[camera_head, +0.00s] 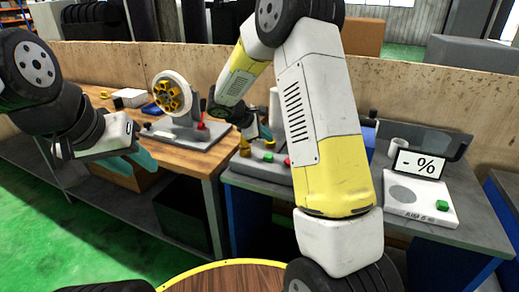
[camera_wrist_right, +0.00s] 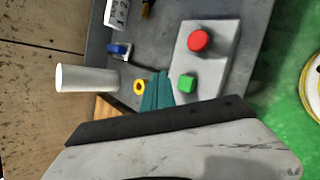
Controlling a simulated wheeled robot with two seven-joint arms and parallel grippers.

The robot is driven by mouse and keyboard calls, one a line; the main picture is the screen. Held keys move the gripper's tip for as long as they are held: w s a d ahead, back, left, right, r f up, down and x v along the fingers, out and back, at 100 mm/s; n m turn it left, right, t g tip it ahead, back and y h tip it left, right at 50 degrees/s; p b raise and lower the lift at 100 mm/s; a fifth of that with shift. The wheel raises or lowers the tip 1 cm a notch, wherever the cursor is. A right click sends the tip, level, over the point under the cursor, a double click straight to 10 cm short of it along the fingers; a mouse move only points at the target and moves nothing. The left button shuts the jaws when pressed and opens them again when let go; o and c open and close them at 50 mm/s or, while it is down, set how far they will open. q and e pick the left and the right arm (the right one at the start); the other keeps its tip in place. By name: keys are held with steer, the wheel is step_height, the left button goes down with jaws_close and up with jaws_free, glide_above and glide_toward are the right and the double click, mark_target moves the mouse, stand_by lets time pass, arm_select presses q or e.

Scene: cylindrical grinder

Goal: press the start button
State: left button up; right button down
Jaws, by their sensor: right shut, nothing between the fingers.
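In the head view the box (camera_head: 262,170) stands on the grey table, partly behind my right arm, with the green button (camera_head: 268,157) visible. My right gripper (camera_wrist_right: 157,76) is shut and empty, its teal fingertips just left of the green button in the wrist view. I cannot tell whether they touch the box.
A grinder with a white wheel (camera_head: 171,92) stands on the wooden table. A scale (camera_head: 420,203) with its display and a green button is at right.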

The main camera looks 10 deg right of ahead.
mark_target(266, 156)
steer(key=shift+f, duration=2.25)
steer(key=shift+f, duration=0.15)
steer(key=shift+f, duration=0.25)
steer(key=shift+f, duration=0.6)
stand_by(0.9)
steer(key=shift+r, duration=1)
steer(key=shift+r, duration=0.1)
steer(key=shift+r, duration=2.4)
